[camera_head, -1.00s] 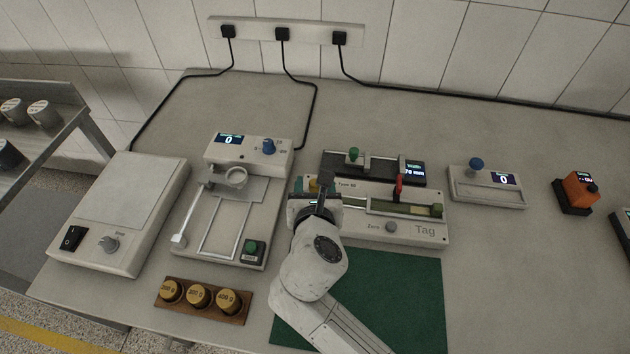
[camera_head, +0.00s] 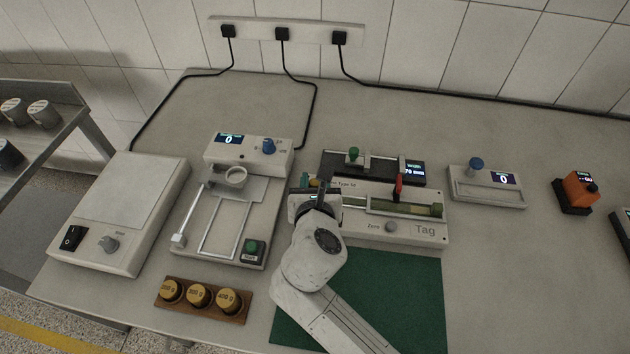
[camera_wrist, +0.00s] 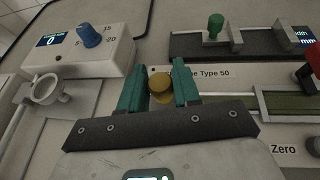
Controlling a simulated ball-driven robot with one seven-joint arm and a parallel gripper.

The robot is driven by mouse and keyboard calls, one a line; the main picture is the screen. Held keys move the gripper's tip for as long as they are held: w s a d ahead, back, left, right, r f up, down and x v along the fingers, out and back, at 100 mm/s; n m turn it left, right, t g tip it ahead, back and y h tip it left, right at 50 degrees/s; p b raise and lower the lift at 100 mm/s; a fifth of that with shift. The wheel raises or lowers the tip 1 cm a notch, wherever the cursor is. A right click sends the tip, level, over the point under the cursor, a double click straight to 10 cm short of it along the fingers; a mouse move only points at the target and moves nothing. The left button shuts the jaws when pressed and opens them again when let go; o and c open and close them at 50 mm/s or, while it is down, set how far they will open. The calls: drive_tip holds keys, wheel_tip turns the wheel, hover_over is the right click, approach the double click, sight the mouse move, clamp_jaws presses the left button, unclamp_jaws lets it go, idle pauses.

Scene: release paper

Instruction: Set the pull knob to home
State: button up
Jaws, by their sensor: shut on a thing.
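The tester (camera_head: 425,230), a pale box marked "Tag" and "Type 50", stands at the centre of the bench. A yellow round knob (camera_wrist: 160,86), which looks like the pull knob, sits at its left end. My gripper (camera_wrist: 157,72) has its two teal fingers on either side of this knob and is shut on it. In the head view, my gripper (camera_head: 312,184) is at the tester's left end, and my wrist hides most of the knob. A red pointer (camera_head: 398,187) stands over the tester's slot, right of my gripper.
A dark gauge with a green knob (camera_head: 353,154) and display lies behind the tester. A device with a blue knob (camera_head: 268,146) stands left. A green mat (camera_head: 415,290) lies in front. Brass weights (camera_head: 199,296) sit in a wooden block. A blue-knobbed counter (camera_head: 476,164) is right.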

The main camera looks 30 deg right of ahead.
clamp_jaws()
drive_tip(key=shift+s+d+r, duration=0.1)
drive_tip(key=shift+d, duration=0.05)
drive_tip(key=s+d+p, duration=0.1)
drive_tip(key=d, duration=0.1)
drive_tip(key=s+d+p, duration=0.3)
drive_tip(key=d+p, duration=0.1)
drive_tip(key=shift+s, duration=0.25)
drive_tip(key=shift+s+d, duration=0.3)
drive_tip(key=shift+d, duration=0.25)
drive_tip(key=o, duration=0.9)
unclamp_jaws()
drive_tip(key=shift+s, duration=0.1)
drive_tip(key=shift+o, duration=0.2)
